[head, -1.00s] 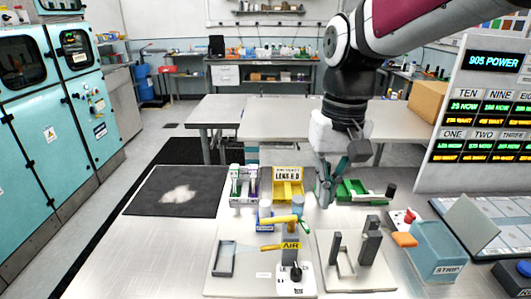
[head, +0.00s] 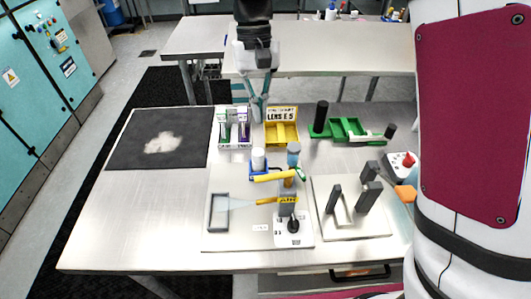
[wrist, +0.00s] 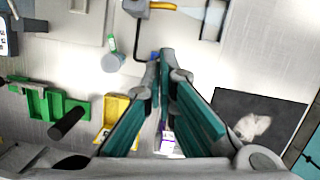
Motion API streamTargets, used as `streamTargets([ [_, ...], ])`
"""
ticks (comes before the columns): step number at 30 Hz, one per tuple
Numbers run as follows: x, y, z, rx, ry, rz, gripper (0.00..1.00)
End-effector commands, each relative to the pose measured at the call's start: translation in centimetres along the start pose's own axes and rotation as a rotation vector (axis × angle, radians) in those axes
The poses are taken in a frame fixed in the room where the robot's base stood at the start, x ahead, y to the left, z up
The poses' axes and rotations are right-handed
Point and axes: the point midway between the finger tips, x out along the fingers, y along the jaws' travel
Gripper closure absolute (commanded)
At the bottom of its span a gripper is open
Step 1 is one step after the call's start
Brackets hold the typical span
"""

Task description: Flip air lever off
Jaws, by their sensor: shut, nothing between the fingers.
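The air station stands on a pale base plate (head: 240,238) at the front middle of the table. It has a grey block with a yellow AIR label (head: 289,199) and an orange nozzle (head: 265,202) pointing left. A pale bluish jet (head: 236,203) spreads from the nozzle toward a grey frame. A black-knobbed lever (head: 293,226) stands on a white switch plate in front of the block; its setting is too small to tell. My gripper (head: 258,112) is shut and empty, above and behind the station, near the yellow lens box. Its teal fingers (wrist: 163,66) show in the wrist view.
The yellow lens box (head: 282,133), a white rack (head: 233,130) and a green tray (head: 345,128) stand behind the station. A plate with grey uprights (head: 350,218) is to its right. A black mat (head: 150,150) lies left. The table's left front is clear.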

Motion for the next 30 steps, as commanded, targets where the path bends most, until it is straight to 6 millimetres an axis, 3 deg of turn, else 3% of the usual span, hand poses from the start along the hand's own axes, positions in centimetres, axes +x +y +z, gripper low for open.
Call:
streamTargets([
  [8,1.7,0.0,0.2,0.0,-0.003,0.001,1.0],
  [21,10.0,0.0,0.3,0.0,-0.004,0.001,1.0],
  [30,10.1,0.0,3.7,-0.001,0.002,0.001,1.0],
])
